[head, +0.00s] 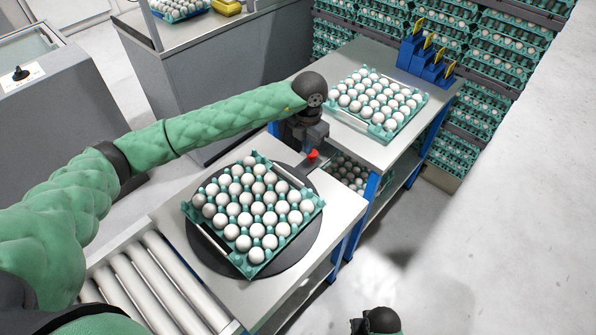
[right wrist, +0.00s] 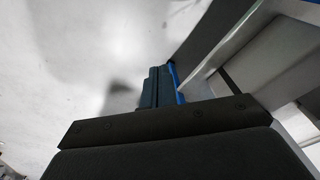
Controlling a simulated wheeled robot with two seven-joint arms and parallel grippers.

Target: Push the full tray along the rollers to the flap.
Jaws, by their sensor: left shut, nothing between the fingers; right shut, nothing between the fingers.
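A full teal tray of white eggs (head: 196,221) sits turned at an angle on a dark round turntable (head: 304,240). My left gripper (head: 313,146) is shut and empty, just above and beside a red knob (head: 313,155) at the turntable's far edge; I cannot tell if they touch. The rollers (head: 140,277) lie at the lower left, beside the turntable's table, partly covered by my left arm. I cannot make out the flap. My right gripper is low at the bottom of the head view; in the right wrist view its fingers (right wrist: 158,88) are shut and empty over the floor.
Another full egg tray (head: 377,135) lies on the far table, near blue holders with yellow cards (head: 425,62). Racks of stacked egg trays (head: 480,90) stand behind. A grey cabinet (head: 62,105) stands at the left. The floor at the right is clear.

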